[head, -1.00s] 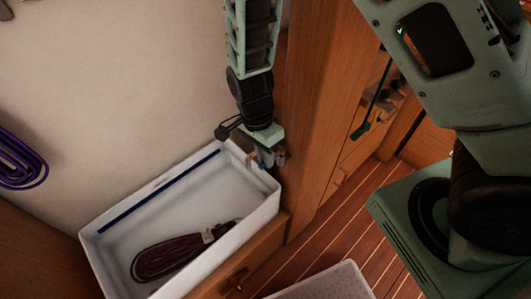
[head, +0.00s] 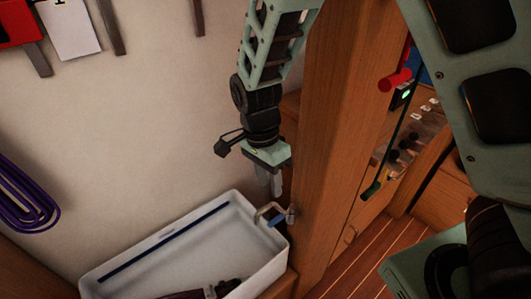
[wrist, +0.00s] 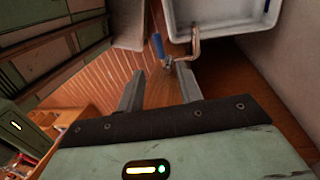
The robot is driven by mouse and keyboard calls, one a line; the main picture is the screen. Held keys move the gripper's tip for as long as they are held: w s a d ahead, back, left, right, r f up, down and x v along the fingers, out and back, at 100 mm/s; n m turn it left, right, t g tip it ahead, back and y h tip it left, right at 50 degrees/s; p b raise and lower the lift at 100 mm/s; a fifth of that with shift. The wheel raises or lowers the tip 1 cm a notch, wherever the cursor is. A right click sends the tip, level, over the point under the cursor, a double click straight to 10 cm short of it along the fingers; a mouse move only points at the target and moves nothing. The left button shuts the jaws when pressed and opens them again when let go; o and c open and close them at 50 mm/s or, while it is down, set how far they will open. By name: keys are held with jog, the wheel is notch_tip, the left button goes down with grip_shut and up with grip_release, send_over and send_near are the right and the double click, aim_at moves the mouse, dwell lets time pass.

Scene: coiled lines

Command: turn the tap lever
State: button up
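The tap (head: 288,214) is a small metal spout at the back right corner of the white basin, beside a wooden post. Its blue lever (head: 275,222) shows under the spout. In the wrist view the blue lever (wrist: 158,45) points up in the picture, left of the curved tap spout (wrist: 196,46). My gripper (head: 270,190) hangs above the tap, fingers down and apart from it. In the wrist view my gripper (wrist: 160,70) has its fingers spread with nothing between them; the lever lies beyond the fingertips.
The white basin (head: 110,272) holds a dark coiled line (head: 205,292). A purple coiled line (head: 25,205) hangs on the wall at left. The wooden post (head: 335,130) stands close to the right of my gripper. A panel with a red handle (head: 394,82) is farther right.

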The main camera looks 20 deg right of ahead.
notch_tip(320, 180, up, 7)
jog(key=w, duration=0.1)
jog(key=shift+a, duration=0.2)
dwell(0.4)
